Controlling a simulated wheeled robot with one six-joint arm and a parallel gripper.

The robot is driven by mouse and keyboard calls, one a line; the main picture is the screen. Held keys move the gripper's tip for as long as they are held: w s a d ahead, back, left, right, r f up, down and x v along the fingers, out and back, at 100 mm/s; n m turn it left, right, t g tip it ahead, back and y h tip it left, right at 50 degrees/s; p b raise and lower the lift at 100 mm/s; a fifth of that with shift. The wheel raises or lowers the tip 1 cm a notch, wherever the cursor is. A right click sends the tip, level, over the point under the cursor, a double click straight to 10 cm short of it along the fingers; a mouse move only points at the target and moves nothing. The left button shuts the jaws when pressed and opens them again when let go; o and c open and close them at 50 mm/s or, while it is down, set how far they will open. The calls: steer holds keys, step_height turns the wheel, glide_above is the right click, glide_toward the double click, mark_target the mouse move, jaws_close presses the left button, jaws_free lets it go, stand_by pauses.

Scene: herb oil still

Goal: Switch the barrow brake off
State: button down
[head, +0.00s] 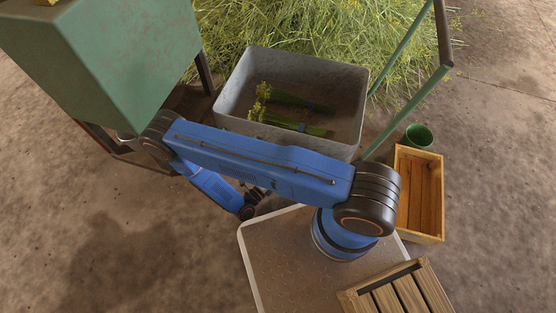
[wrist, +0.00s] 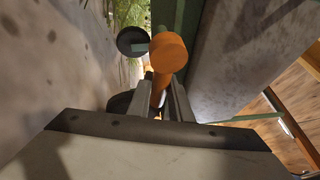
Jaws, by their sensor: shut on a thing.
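The barrow is a grey metal tray (head: 235,92) with green handles (head: 400,118); two bundles of green stems with yellow flowers (head: 300,127) lie in it. In the wrist view an orange brake lever with a round knob (wrist: 168,52) stands beside the grey tray wall (wrist: 245,50) and a green frame bar (wrist: 190,22). My gripper (wrist: 163,92) is shut on the orange lever, its two grey fingers on either side of the stem below the knob. In the head view my gripper (head: 258,192) is low in front of the tray, and my blue arm hides the lever.
A green box-shaped housing (head: 110,50) stands at the left, close to my arm. A wooden crate (head: 436,190) and green bucket (head: 418,135) stand right of the barrow. Cut herbs (head: 310,30) lie behind it. The floor at the lower left is clear.

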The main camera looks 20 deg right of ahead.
steer(key=shift+r+n+t+h, duration=0.2)
steer(key=shift+r+n+t, duration=0.25)
steer(key=shift+n, duration=0.5)
steer(key=shift+r+n+t+h, duration=0.2)
steer(key=shift+r+n+t, duration=0.2)
steer(key=shift+n, duration=0.55)
steer(key=c, duration=1.6)
jaws_free()
